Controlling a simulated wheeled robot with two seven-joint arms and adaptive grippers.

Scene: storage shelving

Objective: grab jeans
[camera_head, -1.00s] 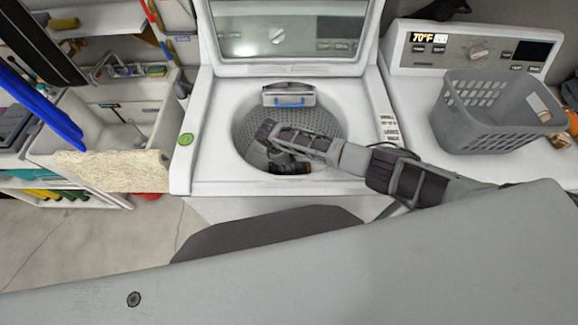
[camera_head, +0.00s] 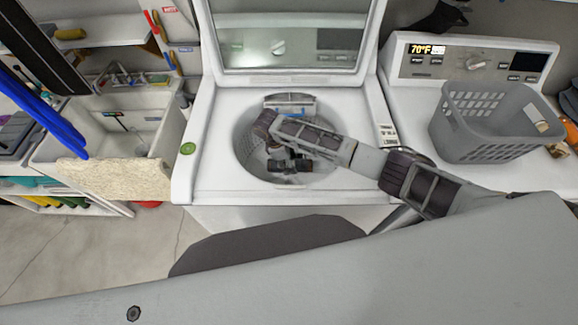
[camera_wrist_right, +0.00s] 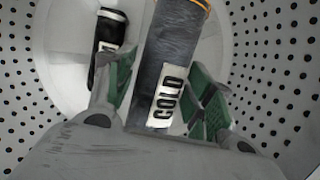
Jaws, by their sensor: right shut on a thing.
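The jeans (camera_wrist_right: 176,48) show in the right wrist view as a rolled grey-blue cloth with an orange edge and a white "COLD" label. They are inside the washer drum (camera_wrist_right: 265,60). My right gripper (camera_wrist_right: 158,80) is shut on the roll, with a green finger on each side. A black roll with a white label (camera_wrist_right: 107,42) lies apart, to the left on the drum floor. In the head view my right arm reaches into the open washer (camera_head: 215,165). Dark rolls (camera_head: 290,165) show below the wrist; I cannot tell there which is the jeans. My left gripper is out of view.
The raised washer lid (camera_head: 290,65) stands behind the drum, and the drum wall closely surrounds my gripper. A grey basket (camera_head: 470,145) sits on the machine at right. A sink (camera_head: 110,140) with a beige cloth (camera_head: 120,180) is at left.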

